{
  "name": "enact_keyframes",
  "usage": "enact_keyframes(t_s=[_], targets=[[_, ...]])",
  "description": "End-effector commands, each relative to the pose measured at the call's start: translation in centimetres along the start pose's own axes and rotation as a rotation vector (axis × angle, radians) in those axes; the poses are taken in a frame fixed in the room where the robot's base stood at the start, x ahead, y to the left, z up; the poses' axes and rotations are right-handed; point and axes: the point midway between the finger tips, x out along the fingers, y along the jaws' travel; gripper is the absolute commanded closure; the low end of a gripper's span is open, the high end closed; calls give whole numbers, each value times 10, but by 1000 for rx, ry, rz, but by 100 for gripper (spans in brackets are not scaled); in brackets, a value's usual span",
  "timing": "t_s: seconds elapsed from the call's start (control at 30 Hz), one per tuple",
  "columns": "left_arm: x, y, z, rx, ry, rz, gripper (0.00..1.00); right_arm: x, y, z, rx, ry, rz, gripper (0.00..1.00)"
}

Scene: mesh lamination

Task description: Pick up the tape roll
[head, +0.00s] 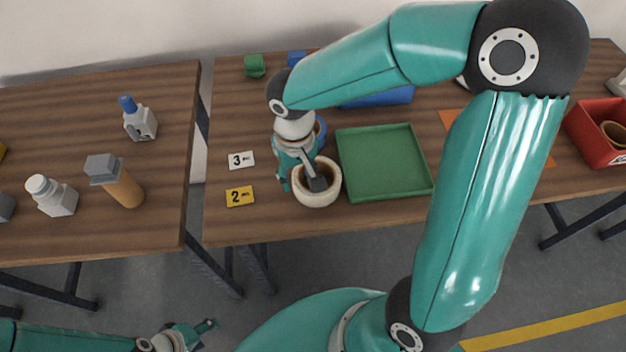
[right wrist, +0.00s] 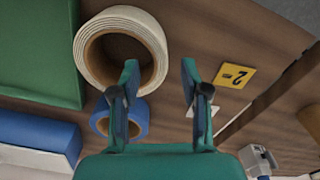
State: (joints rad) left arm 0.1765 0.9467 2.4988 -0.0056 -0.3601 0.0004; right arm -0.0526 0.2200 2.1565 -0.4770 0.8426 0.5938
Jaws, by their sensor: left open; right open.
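A cream-white tape roll (head: 318,200) lies flat on the right-hand table, left of the green tray. It also shows at the upper left in the right wrist view (right wrist: 88,52). A blue tape roll (head: 321,130) lies just behind it and shows below it in the right wrist view (right wrist: 139,116). My right gripper (head: 300,180) is open and over the left side of the white roll. My left gripper (head: 200,336) is open and empty, low over the floor.
A green tray (head: 385,190) stands right of the rolls. Number cards "3" (head: 241,160) and "2" (head: 240,196) lie left of them. A red bin (head: 597,150) is at far right. Bottles (head: 52,196) stand on the left table, with a gap between tables.

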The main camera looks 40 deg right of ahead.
Motion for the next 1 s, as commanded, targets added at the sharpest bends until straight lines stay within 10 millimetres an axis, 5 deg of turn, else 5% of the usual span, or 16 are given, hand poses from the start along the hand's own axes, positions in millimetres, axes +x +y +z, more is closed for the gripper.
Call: enact_keyframes(t_s=[0.2, 0.5, 0.8, 1.0], targets=[[-4, 2, 0, 0, 0, 0, 44, 31, 0, -2, 1, -5, 1, 55], [-4, 2, 0, 0, 0, 0, 44, 37, -1, -3, 1, -1, -1, 55], [-4, 2, 0, 0, 0, 0, 44, 37, -1, -3, 1, -1, -1, 100], [-4, 2, 0, 0, 0, 0, 44, 37, -1, -3, 1, 0, -1, 100]])
